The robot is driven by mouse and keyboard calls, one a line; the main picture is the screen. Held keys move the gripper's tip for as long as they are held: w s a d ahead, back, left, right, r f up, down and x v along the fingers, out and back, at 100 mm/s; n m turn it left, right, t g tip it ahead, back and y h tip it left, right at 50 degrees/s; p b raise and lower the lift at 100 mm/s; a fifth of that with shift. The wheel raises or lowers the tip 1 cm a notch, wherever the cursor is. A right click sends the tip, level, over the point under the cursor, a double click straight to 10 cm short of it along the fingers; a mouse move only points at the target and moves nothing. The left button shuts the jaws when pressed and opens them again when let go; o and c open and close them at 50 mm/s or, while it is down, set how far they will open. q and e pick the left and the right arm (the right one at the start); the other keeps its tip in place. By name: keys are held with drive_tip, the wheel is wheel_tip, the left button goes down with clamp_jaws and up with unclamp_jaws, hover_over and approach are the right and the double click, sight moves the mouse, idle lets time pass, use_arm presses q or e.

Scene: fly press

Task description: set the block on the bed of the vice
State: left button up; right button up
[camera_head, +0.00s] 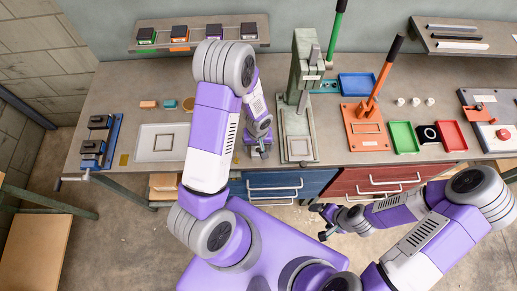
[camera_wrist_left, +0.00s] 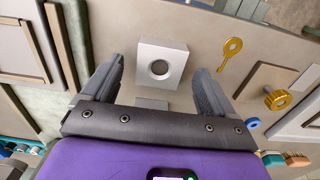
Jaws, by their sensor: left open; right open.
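A silver-grey square block (camera_wrist_left: 174,54) with a round hole lies on the bench in the left wrist view. My left gripper (camera_wrist_left: 159,72) is open, with its fingers at either side of the block, and no contact shows. In the head view my left gripper (camera_head: 262,151) hangs low over the bench beside the fly press and mostly hides the block. The blue vice (camera_head: 97,142) with dark jaws and a crank handle stands at the bench's left end. My right gripper (camera_head: 323,221) is open and empty in front of the drawers, away from the bench top.
A pale tray (camera_head: 145,146) with a square outline lies between vice and left arm. The green fly press (camera_head: 300,75) stands close to the right of the left gripper. A brass key (camera_wrist_left: 231,47) lies near the block. An orange press (camera_head: 365,125) stands further right.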

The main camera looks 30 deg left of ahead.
use_arm(q)
drive_tip(key=shift+f, duration=0.75)
drive_tip(key=c, duration=1.3)
drive_tip(key=shift+o, duration=0.2)
